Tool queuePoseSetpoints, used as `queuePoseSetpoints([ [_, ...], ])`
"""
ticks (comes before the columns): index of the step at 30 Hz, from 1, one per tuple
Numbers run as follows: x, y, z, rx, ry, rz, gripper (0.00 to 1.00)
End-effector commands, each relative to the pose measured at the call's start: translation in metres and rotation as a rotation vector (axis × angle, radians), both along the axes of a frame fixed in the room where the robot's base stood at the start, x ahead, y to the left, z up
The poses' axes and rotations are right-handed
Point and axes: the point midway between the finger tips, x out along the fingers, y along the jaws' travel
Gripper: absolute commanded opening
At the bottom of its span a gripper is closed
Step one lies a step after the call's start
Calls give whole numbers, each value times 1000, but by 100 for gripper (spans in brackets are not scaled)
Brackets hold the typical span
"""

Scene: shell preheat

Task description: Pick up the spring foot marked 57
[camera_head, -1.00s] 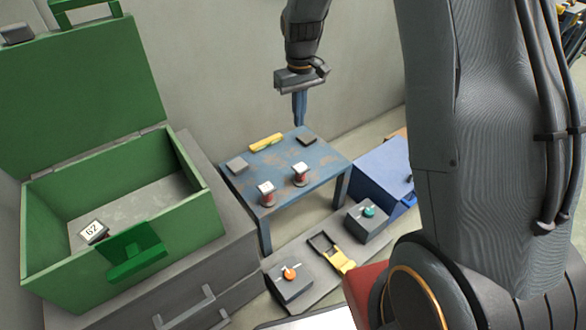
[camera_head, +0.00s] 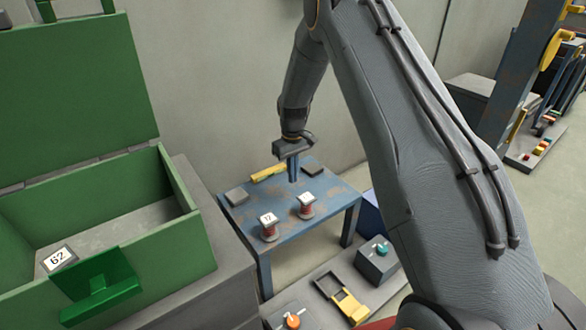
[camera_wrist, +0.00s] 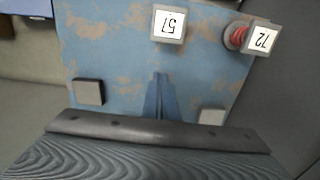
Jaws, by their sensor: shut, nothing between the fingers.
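The spring foot marked 57 (camera_wrist: 169,24) stands on the blue worn table, its white numbered top facing up in the wrist view. In the head view it is the right one of two red-bodied feet (camera_head: 306,206), its number too small to read. The foot marked 72 (camera_wrist: 262,38) stands beside it, on the left in the head view (camera_head: 268,226). My gripper (camera_head: 293,180) points down above the table, behind the feet. Its blue fingers (camera_wrist: 160,80) are shut and empty, apart from both feet.
The table (camera_head: 270,240) also bears a grey block (camera_head: 237,196), a dark block (camera_head: 313,169) and a yellow bar (camera_head: 268,172). An open green box (camera_head: 170,250) at left holds a piece marked 62 (camera_head: 58,258). A wall rises behind the table.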

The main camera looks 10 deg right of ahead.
Motion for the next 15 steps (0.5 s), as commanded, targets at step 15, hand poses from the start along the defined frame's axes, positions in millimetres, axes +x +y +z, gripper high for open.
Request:
queuePoseSetpoints([
  [15, -34, -14, -34, 0, 0, 0, 0],
])
